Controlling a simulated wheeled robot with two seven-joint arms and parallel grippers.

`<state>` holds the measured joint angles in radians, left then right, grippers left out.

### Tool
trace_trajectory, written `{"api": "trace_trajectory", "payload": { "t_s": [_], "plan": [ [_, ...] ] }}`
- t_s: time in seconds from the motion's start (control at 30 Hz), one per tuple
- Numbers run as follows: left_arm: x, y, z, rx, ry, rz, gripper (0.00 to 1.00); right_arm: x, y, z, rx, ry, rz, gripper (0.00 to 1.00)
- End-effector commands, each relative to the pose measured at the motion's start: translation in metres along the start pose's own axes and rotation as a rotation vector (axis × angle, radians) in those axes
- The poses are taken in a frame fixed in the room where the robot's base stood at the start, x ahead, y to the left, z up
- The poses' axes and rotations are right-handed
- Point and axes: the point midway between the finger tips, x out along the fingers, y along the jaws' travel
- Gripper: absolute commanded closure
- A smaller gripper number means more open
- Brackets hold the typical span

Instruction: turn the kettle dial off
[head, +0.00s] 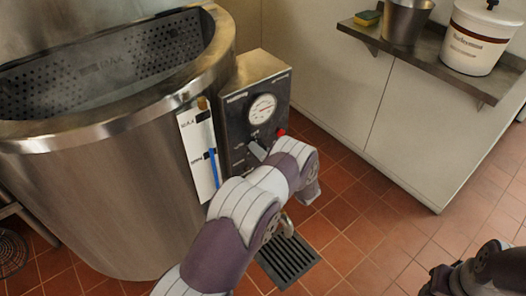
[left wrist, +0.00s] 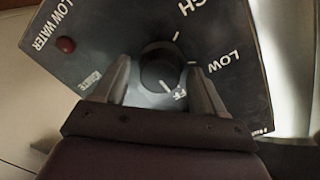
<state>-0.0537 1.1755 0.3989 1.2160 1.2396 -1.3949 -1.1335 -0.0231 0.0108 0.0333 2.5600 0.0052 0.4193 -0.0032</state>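The dial is a round black knob (left wrist: 158,70) on the dark control panel (left wrist: 235,75). HIGH, LOW, OFF and IGNITE labels surround it. A white mark lies at its lower edge near OFF; I cannot tell if it is on the knob or the panel. My left gripper (left wrist: 162,84) is open, one finger on each side of the knob's lower part, with visible gaps. In the head view, my left gripper (head: 257,150) is at the control box (head: 236,108), and my arm hides the dial. The steel kettle (head: 110,190) stands at the left.
A round gauge (head: 263,108) is above the dial, and a red light (left wrist: 66,45) is beside it. A metal shelf (head: 440,62) at upper right holds a steel pot (head: 398,22) and a white bucket (head: 480,40). A floor drain (head: 288,262) lies below the control box.

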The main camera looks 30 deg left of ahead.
Motion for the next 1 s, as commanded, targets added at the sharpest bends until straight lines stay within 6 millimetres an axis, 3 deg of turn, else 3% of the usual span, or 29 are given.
{"api": "trace_trajectory", "payload": {
  "t_s": [0.27, 0.6, 0.7, 1.0],
  "plan": [
    [-0.010, 0.000, -0.001, 0.000, 0.002, 0.002, 0.29, -0.003, 0.000, 0.000, 0.000, 0.000, 0.000, 0.57],
    [-0.097, -0.001, -0.002, 0.000, 0.003, 0.002, 0.29, -0.017, 0.000, -0.002, 0.000, 0.000, 0.000, 0.57],
    [-0.115, 0.000, -0.001, 0.000, 0.002, 0.002, 0.29, -0.018, 0.000, -0.002, 0.000, 0.000, 0.000, 0.57],
    [-0.127, 0.000, 0.000, 0.000, 0.000, 0.000, 0.29, -0.019, 0.000, -0.002, 0.000, 0.000, 0.000, 0.57]
  ]
}}
